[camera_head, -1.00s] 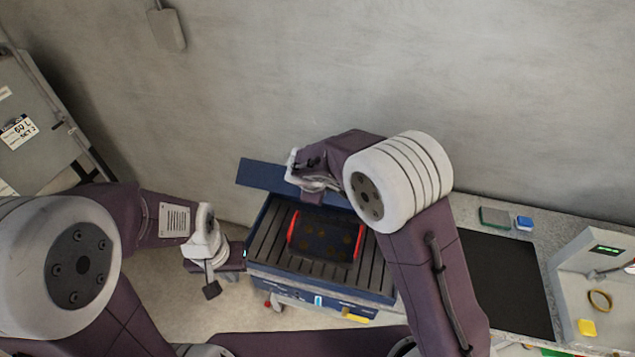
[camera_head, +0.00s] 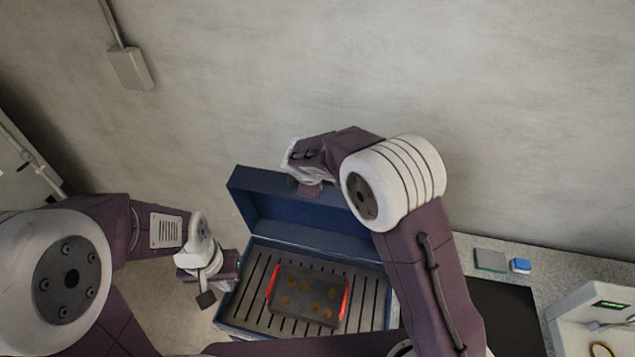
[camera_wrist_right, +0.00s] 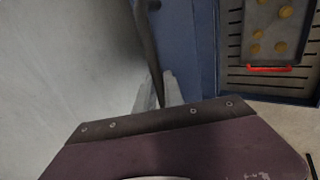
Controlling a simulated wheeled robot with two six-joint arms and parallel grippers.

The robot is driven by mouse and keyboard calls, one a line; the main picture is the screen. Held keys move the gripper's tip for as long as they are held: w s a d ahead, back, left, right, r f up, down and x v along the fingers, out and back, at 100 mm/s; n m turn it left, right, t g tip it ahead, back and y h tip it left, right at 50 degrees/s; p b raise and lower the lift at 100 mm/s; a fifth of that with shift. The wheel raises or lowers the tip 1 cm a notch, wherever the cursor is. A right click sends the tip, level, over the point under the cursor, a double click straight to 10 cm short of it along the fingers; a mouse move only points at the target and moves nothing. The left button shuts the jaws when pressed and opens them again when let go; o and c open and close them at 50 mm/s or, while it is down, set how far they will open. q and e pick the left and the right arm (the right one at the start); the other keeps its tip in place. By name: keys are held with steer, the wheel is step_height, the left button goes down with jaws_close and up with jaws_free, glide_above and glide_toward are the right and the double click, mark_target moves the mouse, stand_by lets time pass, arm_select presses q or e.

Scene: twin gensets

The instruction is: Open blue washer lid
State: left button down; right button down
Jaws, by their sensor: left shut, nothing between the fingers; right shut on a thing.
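The blue washer (camera_head: 232,318) stands below the middle of the head view with its lid (camera_head: 290,212) raised at the back, against the wall side. Inside, a dark tray with red handles (camera_head: 308,296) holds several yellowish round pieces on a slatted rack. My right gripper (camera_head: 308,186) is at the top of the lid, shut on it; its fingertips are partly hidden. In the right wrist view the blue lid (camera_wrist_right: 192,50) runs beside the fingers, with the tray (camera_wrist_right: 272,35) beyond. My left gripper (camera_head: 206,298) is shut and empty, left of the washer.
A grey counter (camera_head: 515,254) lies to the right, with a dark mat (camera_head: 505,305), a green-grey pad (camera_head: 490,260) and a blue block (camera_head: 521,265). A grey wall (camera_head: 430,80) is behind.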

stand_by(0.3)
steer(key=c, duration=1.5)
jaws_free()
steer(key=shift+d, duration=0.1)
steer(key=shift+o, duration=0.2)
steer(key=b+v, duration=0.1)
steer(key=v, duration=0.8)
steer(key=shift+b, duration=0.35)
